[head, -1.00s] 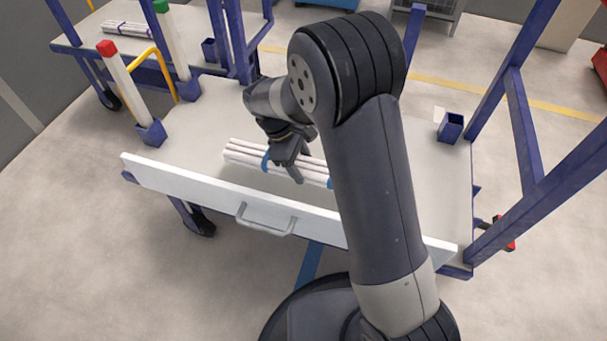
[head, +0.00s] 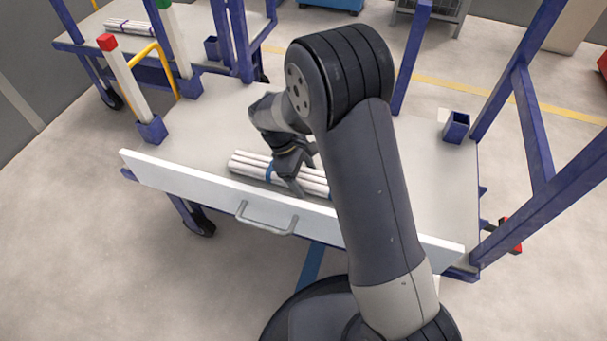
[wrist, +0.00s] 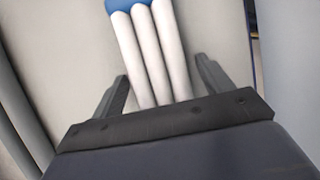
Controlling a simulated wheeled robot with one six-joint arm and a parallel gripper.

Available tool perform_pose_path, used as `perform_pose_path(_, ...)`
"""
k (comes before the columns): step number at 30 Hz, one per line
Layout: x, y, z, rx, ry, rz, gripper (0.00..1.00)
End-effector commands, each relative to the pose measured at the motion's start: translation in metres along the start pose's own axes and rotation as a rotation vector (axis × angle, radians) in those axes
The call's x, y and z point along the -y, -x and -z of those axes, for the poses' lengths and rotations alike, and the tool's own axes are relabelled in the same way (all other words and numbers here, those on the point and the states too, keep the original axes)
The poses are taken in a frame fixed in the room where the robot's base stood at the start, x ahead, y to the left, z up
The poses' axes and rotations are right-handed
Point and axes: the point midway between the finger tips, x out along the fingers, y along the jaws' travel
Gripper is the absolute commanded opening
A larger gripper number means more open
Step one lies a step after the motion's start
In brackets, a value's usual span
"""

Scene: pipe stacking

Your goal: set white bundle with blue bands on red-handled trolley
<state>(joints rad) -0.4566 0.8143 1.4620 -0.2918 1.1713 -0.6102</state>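The white pipe bundle with blue bands (head: 250,166) lies at the deck (head: 222,118) of the near trolley, just behind its white front panel. It looks level, and my arm hides its right end. My gripper (head: 298,185) is over the bundle, pointing down. In the wrist view the bundle (wrist: 149,55) runs between the two fingers of my gripper (wrist: 162,85), with a blue band at the top. The fingers stand apart, with a clear gap on the right and a small one on the left. A red handle-like part (head: 511,236) shows at the trolley's right side.
A red-topped post (head: 120,80) and a yellow bar (head: 160,68) stand at the left. A second trolley behind carries another white bundle (head: 130,26). Blue uprights (head: 530,130) rise at the right. An empty blue socket (head: 456,127) stands on the deck's right.

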Motion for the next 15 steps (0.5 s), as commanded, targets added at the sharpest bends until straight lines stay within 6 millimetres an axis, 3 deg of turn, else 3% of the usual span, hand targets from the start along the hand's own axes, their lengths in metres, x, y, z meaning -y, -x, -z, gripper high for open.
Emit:
perform_pose_path(9, 0.0, 0.003, -0.001, -0.001, 0.0, -0.001, 0.78)
perform_pose_path(15, -0.001, 0.034, -0.002, -0.003, 0.0, -0.003, 0.78)
